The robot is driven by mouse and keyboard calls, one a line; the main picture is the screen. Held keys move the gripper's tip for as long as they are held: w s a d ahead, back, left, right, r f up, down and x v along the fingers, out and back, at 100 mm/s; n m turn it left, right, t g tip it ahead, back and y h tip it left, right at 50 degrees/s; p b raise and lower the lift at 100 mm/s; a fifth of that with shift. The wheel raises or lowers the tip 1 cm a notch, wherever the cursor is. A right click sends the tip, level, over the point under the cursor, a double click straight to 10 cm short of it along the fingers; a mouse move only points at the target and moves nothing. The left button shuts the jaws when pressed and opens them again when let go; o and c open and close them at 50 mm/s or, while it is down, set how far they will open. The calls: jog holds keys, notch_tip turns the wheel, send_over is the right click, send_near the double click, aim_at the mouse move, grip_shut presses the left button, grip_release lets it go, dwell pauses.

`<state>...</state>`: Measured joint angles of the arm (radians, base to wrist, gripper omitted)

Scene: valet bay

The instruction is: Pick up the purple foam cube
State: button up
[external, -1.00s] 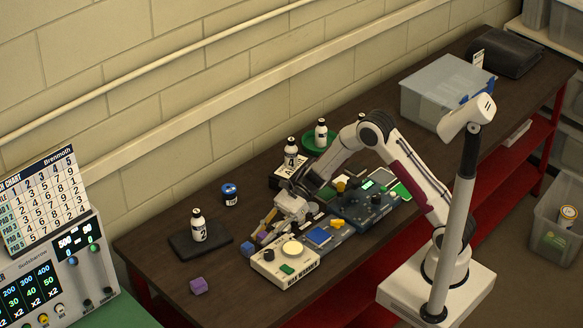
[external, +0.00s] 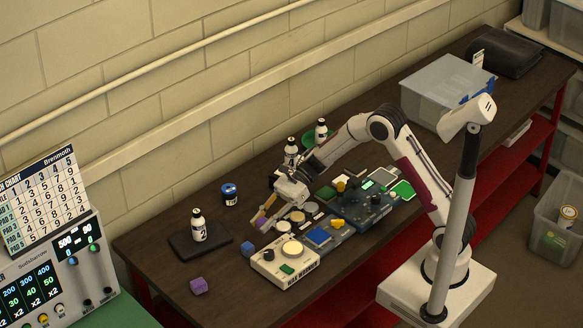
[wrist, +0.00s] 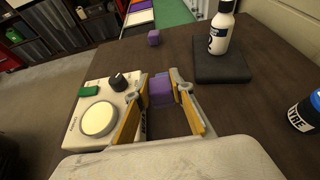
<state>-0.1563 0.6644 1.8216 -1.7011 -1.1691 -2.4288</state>
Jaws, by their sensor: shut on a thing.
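My gripper (external: 264,215) is shut on a purple foam cube (wrist: 161,90), which sits between the two orange-yellow fingertips in the wrist view. My gripper is above the dark table, behind the white device with the round pan. In the external view the held cube is small and mostly hidden by the fingers. A second purple cube (external: 198,286) lies on the table near its front left corner; it also shows farther off in the wrist view (wrist: 154,38).
A blue cube (external: 248,248) lies beside the white device (external: 285,262). A bottle (external: 198,226) stands on a black pad (external: 184,247). A blue-topped jar (external: 230,194) is near the wall. A lidded clear bin (external: 425,95) is at the far right.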

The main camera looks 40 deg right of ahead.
aim_at(263, 220)
jog(key=shift+r, duration=1.9)
